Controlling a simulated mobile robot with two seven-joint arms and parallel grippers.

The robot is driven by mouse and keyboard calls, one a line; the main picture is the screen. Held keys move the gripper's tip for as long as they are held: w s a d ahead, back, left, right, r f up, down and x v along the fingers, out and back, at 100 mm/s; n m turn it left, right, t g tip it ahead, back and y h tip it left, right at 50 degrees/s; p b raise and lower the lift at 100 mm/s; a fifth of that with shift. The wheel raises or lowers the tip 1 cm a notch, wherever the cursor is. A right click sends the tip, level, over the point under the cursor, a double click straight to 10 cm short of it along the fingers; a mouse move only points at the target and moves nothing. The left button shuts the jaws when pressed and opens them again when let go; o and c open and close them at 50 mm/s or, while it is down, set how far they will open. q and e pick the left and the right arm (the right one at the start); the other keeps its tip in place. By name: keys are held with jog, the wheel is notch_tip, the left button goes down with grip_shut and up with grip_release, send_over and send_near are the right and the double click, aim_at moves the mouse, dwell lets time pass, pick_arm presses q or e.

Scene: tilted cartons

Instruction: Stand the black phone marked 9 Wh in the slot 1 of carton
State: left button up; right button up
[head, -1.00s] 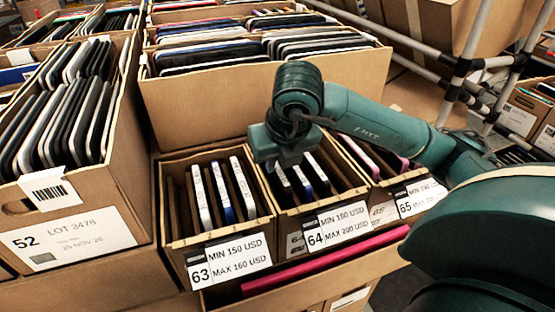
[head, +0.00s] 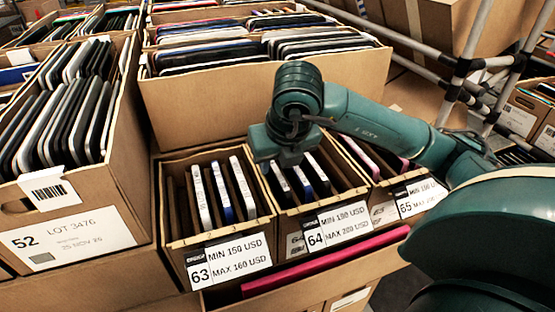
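My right gripper (head: 284,152) is over the back left part of carton 64 (head: 309,216). Its fingers are hidden or too small to make out, so I cannot tell whether it is open or holds anything. Several phones with light or blue edges (head: 309,177) stand in carton 64, partly behind the gripper. Carton 63 (head: 215,236), to its left, holds several upright phones (head: 222,192) between dividers, with small marks along its front rim. I cannot pick out the black phone marked 9 Wh; no such marking is readable. My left gripper is not in view.
Carton 65 (head: 402,184) with pink-edged phones stands to the right, partly under my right arm. A tall carton marked 52 (head: 82,218) full of devices stands at the left. A large full carton (head: 205,95) is behind. Metal rails (head: 480,50) run at the upper right.

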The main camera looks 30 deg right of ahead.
jog(key=shift+o, duration=0.2)
